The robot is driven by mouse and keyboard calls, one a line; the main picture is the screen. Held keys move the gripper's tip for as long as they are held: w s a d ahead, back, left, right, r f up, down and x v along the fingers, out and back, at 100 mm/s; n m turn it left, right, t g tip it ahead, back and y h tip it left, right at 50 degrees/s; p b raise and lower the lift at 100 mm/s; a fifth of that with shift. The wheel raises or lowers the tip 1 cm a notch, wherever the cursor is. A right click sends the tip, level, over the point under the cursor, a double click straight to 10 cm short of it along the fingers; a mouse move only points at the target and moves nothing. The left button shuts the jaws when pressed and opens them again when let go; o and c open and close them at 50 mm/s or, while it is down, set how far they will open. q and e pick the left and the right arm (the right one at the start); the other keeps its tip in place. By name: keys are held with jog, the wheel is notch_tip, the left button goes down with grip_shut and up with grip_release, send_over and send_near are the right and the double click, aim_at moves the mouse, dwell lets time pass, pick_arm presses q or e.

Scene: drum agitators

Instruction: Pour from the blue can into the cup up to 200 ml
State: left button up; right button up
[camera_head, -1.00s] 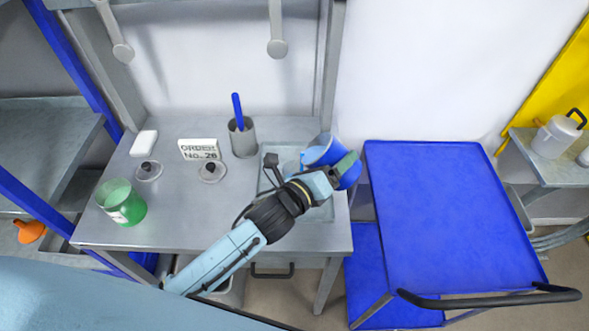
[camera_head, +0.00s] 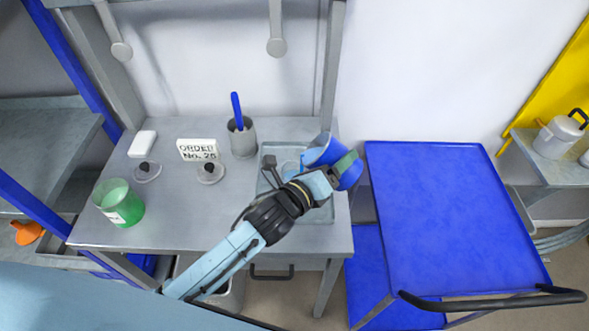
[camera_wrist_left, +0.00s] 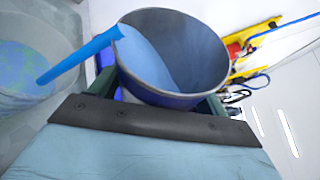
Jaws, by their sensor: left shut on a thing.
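The blue can (camera_head: 318,154) is tilted to the left over the right end of the table. My left gripper (camera_head: 340,170) is shut on it; its green fingers lie along the can's sides. In the left wrist view the can (camera_wrist_left: 150,62) has its open mouth facing up and left, with blue liquid inside. A blue stream (camera_wrist_left: 78,56) runs from its lip into the clear cup (camera_wrist_left: 68,28). The cup (camera_head: 289,168) also shows in the head view, partly hidden by my arm, with bluish liquid in it. Its markings cannot be read. My right gripper is out of view.
The cup stands in or on a shallow tray (camera_head: 322,215). A grey holder with a blue stick (camera_head: 243,143), an order sign (camera_head: 198,150), two small round-based items and a green jar (camera_head: 118,203) stand left. A blue cart (camera_head: 440,220) is at right.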

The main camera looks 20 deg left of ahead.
pick_arm(q)
jog(key=shift+b, duration=0.45)
dwell(0.7)
jog(key=r+p, duration=0.1)
jog(key=p, duration=0.2)
jog(key=shift+r+m, duration=0.2)
jog(key=shift+m, duration=0.2)
jog(key=shift+d+f+m+g+y+p, duration=0.15)
jog(key=shift+f+m+g+y+p, duration=0.3)
jog(key=shift+f+m+p, duration=0.5)
jog(key=shift+d+f, duration=0.1)
jog(key=shift+f, duration=0.1)
jog(key=f, duration=0.1)
jog(key=d+f+m+y, duration=0.1)
jog(key=f, duration=0.1)
jog(key=d+f+m, duration=0.1)
jog(key=shift+f+g+b, duration=0.15)
jog(key=shift+g+b, duration=0.15)
jog(key=shift+g, duration=0.05)
jog(key=shift+w+d+f+m+y+p, duration=0.1)
jog(key=shift+d+f+m+y+p, duration=0.25)
jog(key=shift+d+m+y+p, duration=0.4)
jog(key=shift+f+m+p, duration=0.4)
jog(key=shift+p, duration=0.15)
jog(key=shift+d+f+m+y, duration=0.2)
jog(key=shift+f+m+y, duration=0.1)
jog(key=shift+y, duration=0.2)
